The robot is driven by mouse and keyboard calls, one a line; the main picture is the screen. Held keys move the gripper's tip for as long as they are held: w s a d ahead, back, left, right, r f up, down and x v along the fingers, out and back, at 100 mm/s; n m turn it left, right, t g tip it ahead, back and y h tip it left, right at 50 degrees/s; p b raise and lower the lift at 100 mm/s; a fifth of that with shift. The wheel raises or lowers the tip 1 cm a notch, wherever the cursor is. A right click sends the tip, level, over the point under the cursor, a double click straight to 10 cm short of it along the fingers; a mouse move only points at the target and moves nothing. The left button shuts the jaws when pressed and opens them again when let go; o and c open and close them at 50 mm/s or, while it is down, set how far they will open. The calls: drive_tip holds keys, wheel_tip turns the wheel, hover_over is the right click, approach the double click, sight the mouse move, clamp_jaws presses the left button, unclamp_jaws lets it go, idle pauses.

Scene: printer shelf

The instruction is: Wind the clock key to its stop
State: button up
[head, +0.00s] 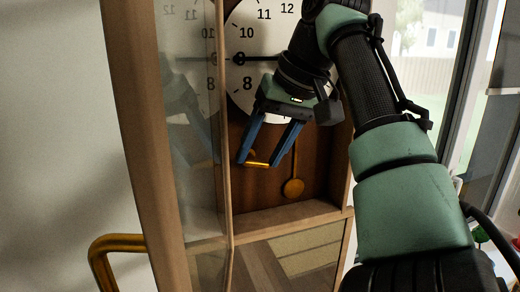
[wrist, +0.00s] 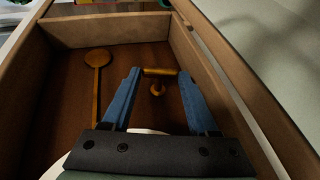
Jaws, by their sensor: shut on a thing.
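The clock has a white dial (head: 246,78) with black numerals, partly hidden by my arm. The brass clock key (head: 257,158) sits low in the wooden case, and its crossbar spans between my fingertips. My gripper (head: 259,161) is shut on the key, with one blue finger at each end of the bar. In the wrist view the key (wrist: 159,72) shows as a bar between the fingertips (wrist: 159,75), with a round brass piece just below it.
The brass pendulum (head: 293,188) hangs right of the key. The glazed door (head: 195,150) stands open on the left, close to my gripper. A brass handle (head: 115,243) juts out at lower left. The case's side walls are close around my fingers.

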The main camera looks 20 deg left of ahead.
drive_tip(key=shift+w+d+f+m+g+y, duration=0.15)
drive_tip(key=shift+g+y, duration=0.25)
drive_tip(key=shift+y, duration=0.2)
drive_tip(key=shift+w+d+r+m+g+y, duration=0.15)
drive_tip(key=shift+g+y, duration=0.25)
drive_tip(key=shift+y, duration=0.2)
drive_tip(key=shift+s+f, duration=0.1)
drive_tip(key=shift+f, duration=0.05)
drive_tip(key=o, duration=1.1)
